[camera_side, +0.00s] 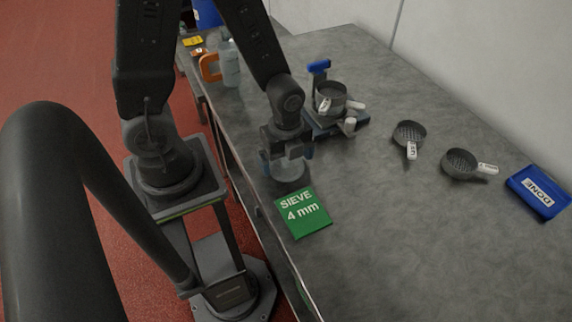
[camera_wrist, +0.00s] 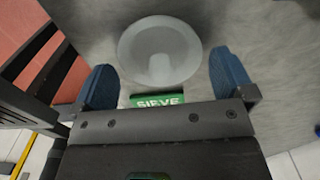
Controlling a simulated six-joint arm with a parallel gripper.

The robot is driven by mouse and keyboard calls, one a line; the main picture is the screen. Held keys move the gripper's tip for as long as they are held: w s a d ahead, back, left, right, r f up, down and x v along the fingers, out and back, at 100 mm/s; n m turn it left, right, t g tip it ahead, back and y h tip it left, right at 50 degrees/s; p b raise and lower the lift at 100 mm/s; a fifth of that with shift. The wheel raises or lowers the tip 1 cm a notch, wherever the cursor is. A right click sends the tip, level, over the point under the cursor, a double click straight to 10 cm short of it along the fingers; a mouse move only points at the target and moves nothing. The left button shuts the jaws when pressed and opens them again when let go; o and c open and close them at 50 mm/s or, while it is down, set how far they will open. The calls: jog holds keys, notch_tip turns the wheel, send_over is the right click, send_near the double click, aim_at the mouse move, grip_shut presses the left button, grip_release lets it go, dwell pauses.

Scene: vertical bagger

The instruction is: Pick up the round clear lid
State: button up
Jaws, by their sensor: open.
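The round clear lid (camera_wrist: 160,45) is a pale, see-through disc in the upper middle of the wrist view. It also shows in the side view (camera_side: 290,176) as a faint round shape below my gripper, next to the green card. My gripper (camera_side: 289,157) points down over the lid near the bench's left edge. In the wrist view my gripper's blue fingertips (camera_wrist: 165,78) are spread wide, one on each side of the lid, with nothing held between them. The exact gap in height between fingertips and lid is unclear.
A green "SIEVE 4 mm" card (camera_side: 304,213) lies just in front of the lid. Sieve cups (camera_side: 409,134) (camera_side: 459,162) and a blue "DONE" tray (camera_side: 538,192) sit to the right.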

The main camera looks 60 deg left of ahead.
jog(key=shift+f, duration=0.5)
jog(key=shift+c, duration=0.4)
jog(key=c, duration=0.5)
jog(key=shift+c, duration=0.2)
jog(key=shift+r, duration=0.1)
jog(key=r, duration=0.6)
jog(key=w+r, duration=0.1)
jog(key=r, duration=0.3)
jog(key=shift+a, duration=0.15)
jog(key=w+a+r, duration=0.3)
jog(key=w+a, duration=0.2)
jog(key=w, duration=0.4)
jog(key=w+a+r, duration=0.3)
jog(key=w+a, duration=0.3)
jog(key=w, duration=0.2)
jog(key=shift+d+f, duration=0.2)
jog(key=shift+f, duration=2.8)
